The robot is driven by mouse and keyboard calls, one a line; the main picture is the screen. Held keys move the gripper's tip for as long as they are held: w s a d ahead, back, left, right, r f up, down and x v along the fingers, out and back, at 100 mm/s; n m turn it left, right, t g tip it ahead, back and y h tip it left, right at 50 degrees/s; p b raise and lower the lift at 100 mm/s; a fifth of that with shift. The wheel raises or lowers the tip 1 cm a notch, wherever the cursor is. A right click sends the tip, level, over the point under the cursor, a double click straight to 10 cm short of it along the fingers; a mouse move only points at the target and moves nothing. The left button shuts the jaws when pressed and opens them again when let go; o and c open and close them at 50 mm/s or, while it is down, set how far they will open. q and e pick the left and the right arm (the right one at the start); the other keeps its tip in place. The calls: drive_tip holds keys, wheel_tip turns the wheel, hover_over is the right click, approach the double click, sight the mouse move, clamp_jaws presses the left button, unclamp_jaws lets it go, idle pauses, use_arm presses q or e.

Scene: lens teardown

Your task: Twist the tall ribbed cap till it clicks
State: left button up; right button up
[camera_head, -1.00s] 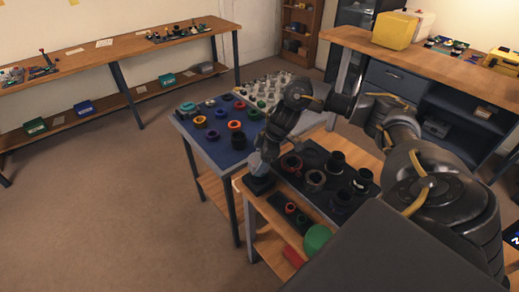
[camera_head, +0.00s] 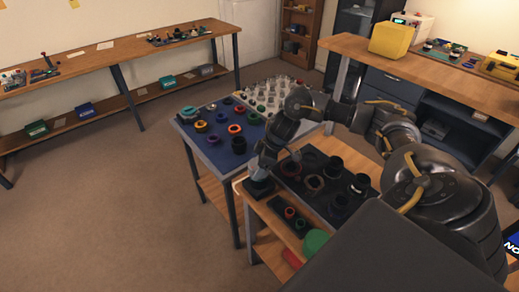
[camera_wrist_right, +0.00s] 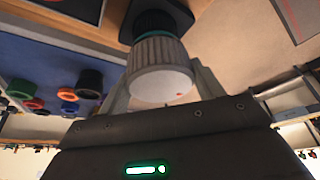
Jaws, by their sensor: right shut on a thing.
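A tall pale grey ribbed cap (camera_wrist_right: 160,52) shows in the right wrist view, with its flat white end and a small red dot facing the camera. It sits against a black ribbed part (camera_wrist_right: 156,18). My right gripper (camera_wrist_right: 162,88) has one finger on each side of the cap and is shut on it. In the head view my right gripper (camera_head: 259,172) points down at a black block (camera_head: 259,187) at the corner of the wooden bench; the cap is hardly visible there. My left gripper is not in view.
A black tray (camera_head: 312,157) with several dark rings lies right of the gripper, partly under my arm. A blue mat (camera_head: 215,152) with coloured rings is behind. A green round thing (camera_head: 315,242) and a red one (camera_head: 291,258) lie on the lower shelf.

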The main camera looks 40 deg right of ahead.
drive_tip(key=shift+r+m+p, duration=0.1)
drive_tip(key=shift+m+p, duration=0.6)
drive_tip(key=shift+p, duration=0.3)
drive_tip(key=shift+m+t, duration=0.3)
drive_tip(key=shift+h, duration=0.3)
drive_tip(key=shift+p, duration=0.3)
drive_tip(key=shift+m+p, duration=0.4)
drive_tip(key=shift+p, duration=0.4)
drive_tip(key=shift+m+h+p, duration=0.3)
drive_tip(key=shift+m+p, duration=0.5)
drive_tip(key=shift+p, duration=0.4)
